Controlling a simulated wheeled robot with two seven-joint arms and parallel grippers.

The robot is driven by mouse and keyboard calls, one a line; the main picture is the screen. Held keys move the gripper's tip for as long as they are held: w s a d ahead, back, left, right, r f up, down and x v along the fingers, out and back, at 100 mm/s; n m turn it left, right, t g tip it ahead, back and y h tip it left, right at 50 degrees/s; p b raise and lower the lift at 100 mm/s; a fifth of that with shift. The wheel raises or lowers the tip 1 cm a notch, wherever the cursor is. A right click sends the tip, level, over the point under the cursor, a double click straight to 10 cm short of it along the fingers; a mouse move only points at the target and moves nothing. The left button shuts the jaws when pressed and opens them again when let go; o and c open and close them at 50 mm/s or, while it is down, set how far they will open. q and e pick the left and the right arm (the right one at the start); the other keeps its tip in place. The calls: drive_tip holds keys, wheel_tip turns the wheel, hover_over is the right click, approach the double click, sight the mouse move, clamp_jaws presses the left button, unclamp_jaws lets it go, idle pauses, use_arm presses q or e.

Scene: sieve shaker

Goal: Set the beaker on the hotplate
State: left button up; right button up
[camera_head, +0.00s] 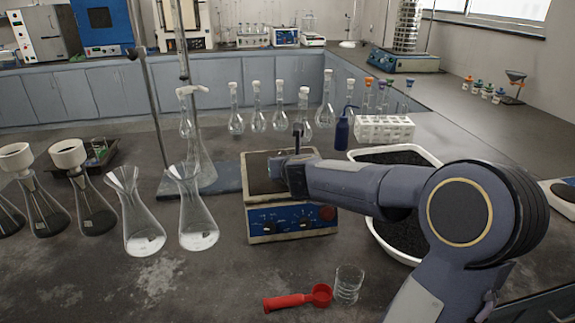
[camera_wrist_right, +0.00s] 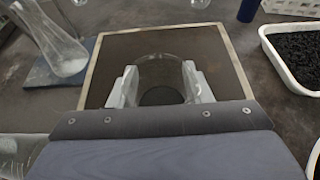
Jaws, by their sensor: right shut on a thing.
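The hotplate (camera_head: 268,228) stands mid-table in the head view, with a blue control panel and a dark square top. The top also fills the middle of the right wrist view (camera_wrist_right: 212,55). My right gripper (camera_wrist_right: 160,88) is over this top, its pale fingers shut on the sides of a clear glass beaker (camera_wrist_right: 160,70). The beaker looks upright and within the edges of the top. I cannot tell whether its base touches the surface. In the head view my right arm hides the beaker. My left gripper is in neither view.
A white tray of black granules (camera_head: 428,155) is on the right, partly behind my arm.

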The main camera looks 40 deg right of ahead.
drive_tip(key=shift+f, duration=0.1)
drive_tip(key=o, duration=1)
